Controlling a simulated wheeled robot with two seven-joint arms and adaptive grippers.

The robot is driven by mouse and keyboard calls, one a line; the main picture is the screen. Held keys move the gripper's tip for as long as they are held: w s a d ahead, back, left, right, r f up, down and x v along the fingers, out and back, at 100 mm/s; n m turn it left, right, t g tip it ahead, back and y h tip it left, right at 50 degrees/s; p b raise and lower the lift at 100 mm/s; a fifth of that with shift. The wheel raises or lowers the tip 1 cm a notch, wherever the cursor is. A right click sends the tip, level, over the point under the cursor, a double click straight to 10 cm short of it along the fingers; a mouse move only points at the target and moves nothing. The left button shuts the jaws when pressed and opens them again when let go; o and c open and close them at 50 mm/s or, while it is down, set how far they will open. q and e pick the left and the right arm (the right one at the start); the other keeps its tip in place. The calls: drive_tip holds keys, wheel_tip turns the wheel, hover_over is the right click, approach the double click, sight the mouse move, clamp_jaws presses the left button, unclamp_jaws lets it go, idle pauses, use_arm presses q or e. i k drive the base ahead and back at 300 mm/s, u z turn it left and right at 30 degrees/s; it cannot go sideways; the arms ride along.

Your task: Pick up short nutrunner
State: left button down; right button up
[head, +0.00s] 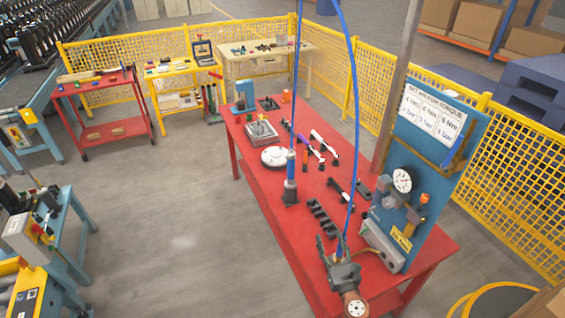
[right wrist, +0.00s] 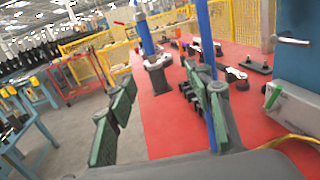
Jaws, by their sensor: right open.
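A blue-and-grey nutrunner (head: 291,180) hangs upright on a blue hose above the red table (head: 270,220), its lower end at a dark holder. It also shows in the right wrist view (right wrist: 147,38). A second blue hose (head: 350,150) runs down to my right gripper (head: 338,248); any tool at its lower end is hidden. I cannot tell which one is the short nutrunner. My right gripper is open near the table's front end. In the right wrist view its green-padded fingers are wide apart, with the second hose (right wrist: 203,45) close to the right finger. My left gripper is out of view.
A black notched rack (head: 322,217) lies just beyond my right gripper. A blue panel (head: 430,150) with a pressure gauge (head: 402,180) stands on the right. Several hand tools and a white round device (head: 276,157) lie farther back.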

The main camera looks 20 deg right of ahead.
sight(291, 184)
drive_tip(key=i, duration=1.15)
